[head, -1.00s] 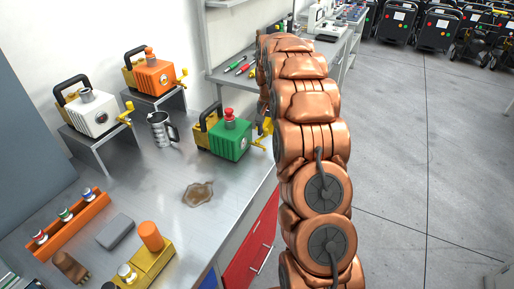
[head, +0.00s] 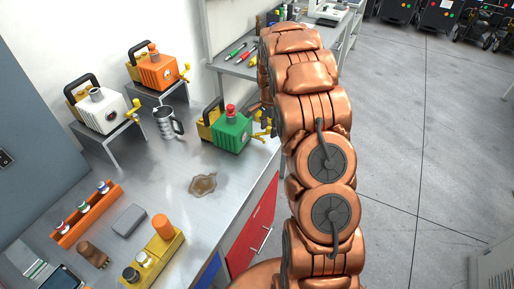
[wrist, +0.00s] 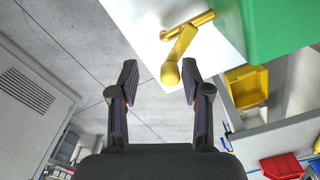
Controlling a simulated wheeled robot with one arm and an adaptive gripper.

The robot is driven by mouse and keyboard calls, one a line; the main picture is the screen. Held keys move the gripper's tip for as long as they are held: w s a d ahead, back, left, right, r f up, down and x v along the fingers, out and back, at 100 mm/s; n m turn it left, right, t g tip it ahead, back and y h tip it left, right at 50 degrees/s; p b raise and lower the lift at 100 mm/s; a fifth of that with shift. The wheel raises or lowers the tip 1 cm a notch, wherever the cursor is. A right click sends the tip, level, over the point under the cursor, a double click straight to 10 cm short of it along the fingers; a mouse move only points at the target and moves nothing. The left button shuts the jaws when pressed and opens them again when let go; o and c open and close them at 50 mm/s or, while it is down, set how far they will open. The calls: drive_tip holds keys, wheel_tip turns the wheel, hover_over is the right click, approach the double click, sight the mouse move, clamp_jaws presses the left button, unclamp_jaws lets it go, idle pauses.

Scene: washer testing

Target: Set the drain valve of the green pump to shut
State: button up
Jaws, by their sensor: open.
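The green pump (head: 232,134) stands on the steel bench near its right edge, with a red cap on top. Its yellow drain valve (head: 261,133) is at its right end, partly hidden by my arm. In the wrist view the green pump (wrist: 275,25) fills the upper right corner. The yellow valve lever (wrist: 181,46) slants down from its pipe and ends in a round knob. My gripper (wrist: 161,78) is open, and the knob appears between its two fingertips without clear contact. The gripper is mostly hidden behind my arm in the head view.
A white pump (head: 101,111) and an orange pump (head: 157,72) stand on raised stands at the back left. A metal mug (head: 167,124) and a brown puddle (head: 203,184) are near the green pump. The wrist view shows a yellow bin (wrist: 246,87) to the right.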

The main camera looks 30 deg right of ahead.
wheel_tip(320, 180, up, 7)
drive_tip(key=b, duration=0.3)
drive_tip(key=s+a+r+n+b, duration=0.2)
drive_tip(key=s+a+n, duration=0.1)
drive_tip(key=s+a, duration=0.5)
drive_tip(key=s+a+r+n+b, duration=0.2)
drive_tip(key=s+a+n+b, duration=0.1)
drive_tip(key=s+a, duration=0.4)
drive_tip(key=s, duration=0.2)
drive_tip(key=shift+s+a+r+g, duration=0.3)
drive_tip(key=shift+a+r+g, duration=0.05)
drive_tip(key=shift+a+g, duration=0.05)
drive_tip(key=shift+s, duration=0.1)
idle(0.3)
